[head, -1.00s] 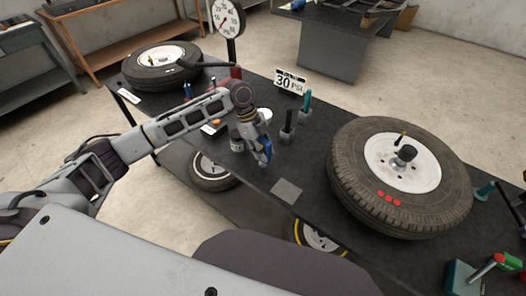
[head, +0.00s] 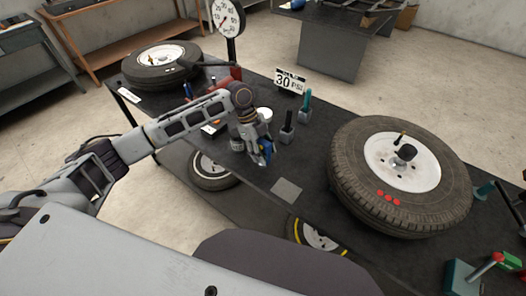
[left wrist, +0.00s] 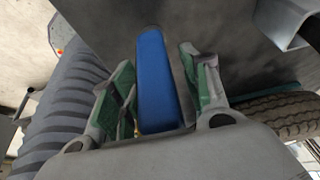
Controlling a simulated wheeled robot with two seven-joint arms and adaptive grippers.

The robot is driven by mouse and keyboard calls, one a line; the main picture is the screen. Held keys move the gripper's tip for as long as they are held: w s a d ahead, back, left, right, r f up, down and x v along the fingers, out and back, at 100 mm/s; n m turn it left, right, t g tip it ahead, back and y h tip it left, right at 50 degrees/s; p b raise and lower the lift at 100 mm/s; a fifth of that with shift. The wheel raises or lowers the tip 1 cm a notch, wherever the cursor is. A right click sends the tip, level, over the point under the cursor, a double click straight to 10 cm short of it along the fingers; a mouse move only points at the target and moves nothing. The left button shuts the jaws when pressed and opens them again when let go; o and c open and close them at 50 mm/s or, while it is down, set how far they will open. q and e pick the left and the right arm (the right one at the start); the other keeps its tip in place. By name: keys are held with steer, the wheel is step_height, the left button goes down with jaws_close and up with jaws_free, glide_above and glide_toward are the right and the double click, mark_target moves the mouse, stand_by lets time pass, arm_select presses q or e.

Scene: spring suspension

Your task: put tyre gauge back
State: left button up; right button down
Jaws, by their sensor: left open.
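A slim blue tool (left wrist: 157,80), which may be the tyre gauge, stands between the fingers of my left gripper (left wrist: 160,95) in the left wrist view. The fingers, with green inner pads, are apart, and a gap shows at the tool's right side. In the head view my left gripper (head: 262,150) is low over the black bench's near edge, with the blue tool (head: 266,149) partly hidden by its fingers. I cannot tell whether the tool's lower end rests in anything. My right gripper is not in view.
The black bench (head: 318,172) bears a large tyre (head: 345,180) at right and grey holders (head: 287,134) with upright handles behind the gripper. A 30 PSI sign (head: 290,82), a dial gauge on a post (head: 227,18) and another tyre (head: 135,76) stand farther back. A grey square plate (head: 286,190) lies nearby.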

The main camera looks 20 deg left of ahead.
arm_select(q)
steer(key=shift+r, duration=0.2)
steer(key=v, duration=1.1)
steer(key=shift+r+b, duration=0.3)
steer(key=shift+r, duration=0.1)
steer(key=shift+w+a, duration=0.1)
steer(key=shift+a, duration=0.05)
